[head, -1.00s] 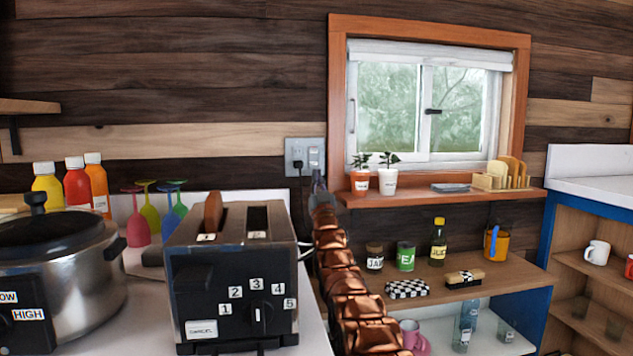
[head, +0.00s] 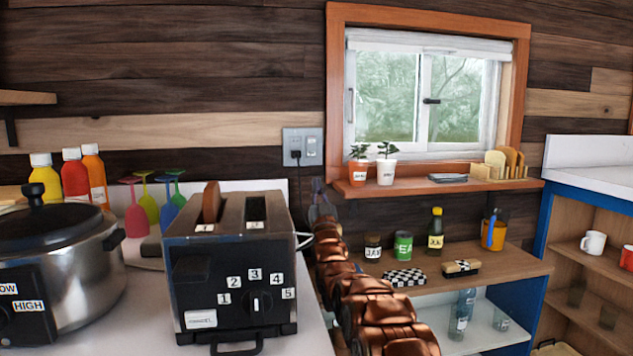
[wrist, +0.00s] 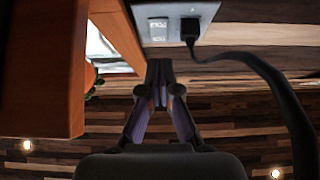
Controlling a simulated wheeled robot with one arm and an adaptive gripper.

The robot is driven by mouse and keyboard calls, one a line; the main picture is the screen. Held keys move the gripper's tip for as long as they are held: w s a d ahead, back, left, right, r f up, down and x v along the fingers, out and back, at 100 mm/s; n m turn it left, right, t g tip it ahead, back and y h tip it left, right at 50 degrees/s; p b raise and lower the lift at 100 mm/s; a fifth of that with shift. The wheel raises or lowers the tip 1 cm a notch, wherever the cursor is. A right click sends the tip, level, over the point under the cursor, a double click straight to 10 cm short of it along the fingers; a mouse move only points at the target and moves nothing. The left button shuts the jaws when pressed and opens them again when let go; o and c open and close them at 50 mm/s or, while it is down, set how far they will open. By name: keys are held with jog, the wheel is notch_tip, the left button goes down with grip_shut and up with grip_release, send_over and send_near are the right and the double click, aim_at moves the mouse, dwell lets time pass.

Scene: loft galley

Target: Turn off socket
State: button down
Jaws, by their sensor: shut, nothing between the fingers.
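The switch's position is too small to tell.
A toaster (head: 235,265) stands on the counter left of my arm. The orange window frame (head: 333,100) and sill (head: 440,181) with two plant pots lie close to the right. The black cable (wrist: 275,85) hangs beside my gripper.

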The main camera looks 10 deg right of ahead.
jog(key=shift+f+v, duration=0.2)
jog(key=shift+v, duration=1.35)
jog(key=shift+w+r, duration=0.1)
jog(key=shift+w, duration=0.15)
jog(key=s+g+p, duration=1.3)
jog(key=s+g, duration=0.1)
jog(key=s, duration=2)
jog(key=s+g+p, duration=1.4)
jog(key=s, duration=2.1)
jog(key=shift+s, duration=0.25)
